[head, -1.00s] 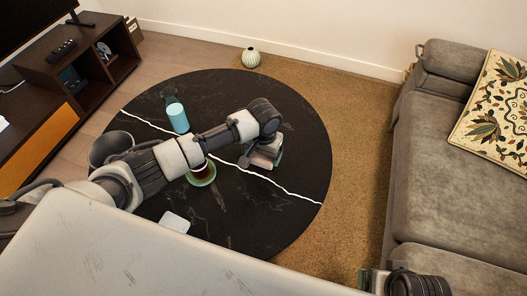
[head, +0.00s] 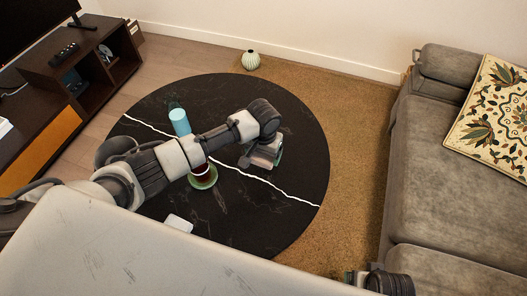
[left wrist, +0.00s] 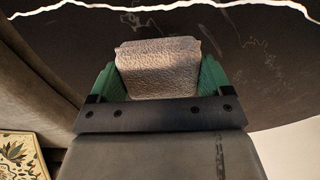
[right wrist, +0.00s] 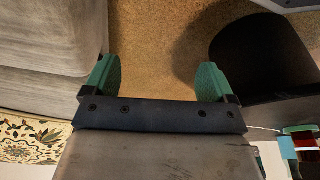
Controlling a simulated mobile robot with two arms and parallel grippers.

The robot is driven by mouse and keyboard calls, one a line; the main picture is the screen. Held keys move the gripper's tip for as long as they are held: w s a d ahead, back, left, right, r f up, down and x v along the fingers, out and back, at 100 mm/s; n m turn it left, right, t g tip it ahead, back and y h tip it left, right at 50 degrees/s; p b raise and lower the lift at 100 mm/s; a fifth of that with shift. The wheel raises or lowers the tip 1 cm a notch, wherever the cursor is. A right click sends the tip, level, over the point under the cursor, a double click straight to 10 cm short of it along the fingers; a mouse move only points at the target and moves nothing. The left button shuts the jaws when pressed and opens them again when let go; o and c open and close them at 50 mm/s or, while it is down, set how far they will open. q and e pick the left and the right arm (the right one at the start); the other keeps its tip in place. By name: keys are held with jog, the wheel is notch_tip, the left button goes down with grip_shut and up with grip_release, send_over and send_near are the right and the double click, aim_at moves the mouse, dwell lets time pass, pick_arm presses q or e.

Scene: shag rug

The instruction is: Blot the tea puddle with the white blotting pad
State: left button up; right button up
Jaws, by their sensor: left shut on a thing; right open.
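My left gripper (head: 264,160) is over the right part of the round black table (head: 292,118). It is shut on a pale, textured block that looks like the blotting pad (left wrist: 158,68), held between green fingertips. I cannot tell whether the pad touches the table. A glass of dark red tea stands on a green saucer (head: 205,181), left of the gripper and partly behind my arm. A faint brownish streak (head: 220,203) right of the saucer may be the tea puddle; I cannot be sure. My right gripper (right wrist: 160,72) is open and empty beyond the table's near right side.
A light blue cylinder (head: 180,121) stands on the table's far left, and a flat white object (head: 179,223) lies near its front. A grey sofa (head: 432,160) stands right, a dark cabinet (head: 50,88) left. A pale vase (head: 250,60) stands by the wall.

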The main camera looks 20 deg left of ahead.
notch_tip(320, 180, down, 6)
jog(key=s+p, duration=0.1)
jog(key=shift+s+p, duration=0.15)
jog(key=shift+p, duration=0.15)
dwell(0.3)
jog(key=shift+r, duration=0.1)
